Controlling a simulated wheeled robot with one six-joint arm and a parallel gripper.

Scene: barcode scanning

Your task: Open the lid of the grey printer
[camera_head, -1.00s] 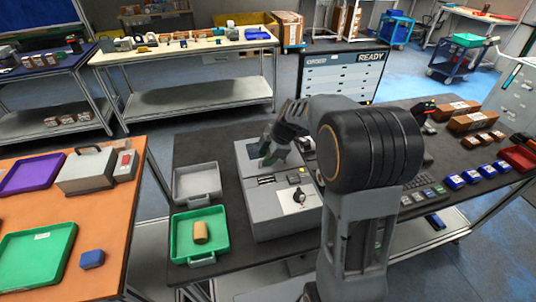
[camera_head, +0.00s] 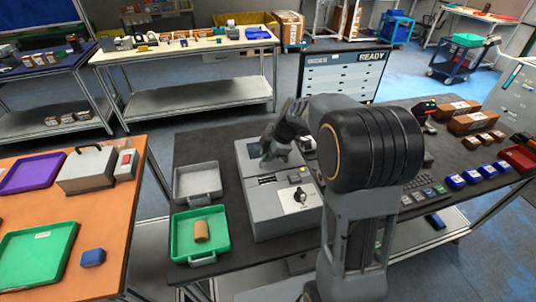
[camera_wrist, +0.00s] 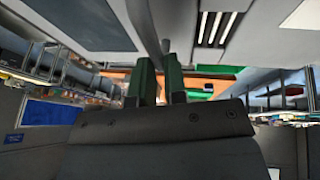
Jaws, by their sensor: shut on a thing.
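The grey printer (camera_head: 262,218) stands on the dark bench, left of my arm. Its lid (camera_head: 241,158) with a dark window is at the far part of the top and looks flat, partly hidden by my gripper. My gripper (camera_head: 267,156) reaches down over the lid. In the wrist view the two green fingers of my gripper (camera_wrist: 159,80) are shut on a thin grey bar (camera_wrist: 152,30), which looks like the lid's handle. The lid's dark window (camera_wrist: 90,22) also shows there. Whether the lid is slightly raised, I cannot tell.
A grey tray (camera_head: 180,197) and a green tray (camera_head: 179,255) holding a tan cylinder (camera_head: 202,231) sit just left of the printer. Several blue items (camera_head: 455,181) and brown boxes (camera_head: 472,121) lie on the bench at right. An orange table (camera_head: 120,220) stands at left.

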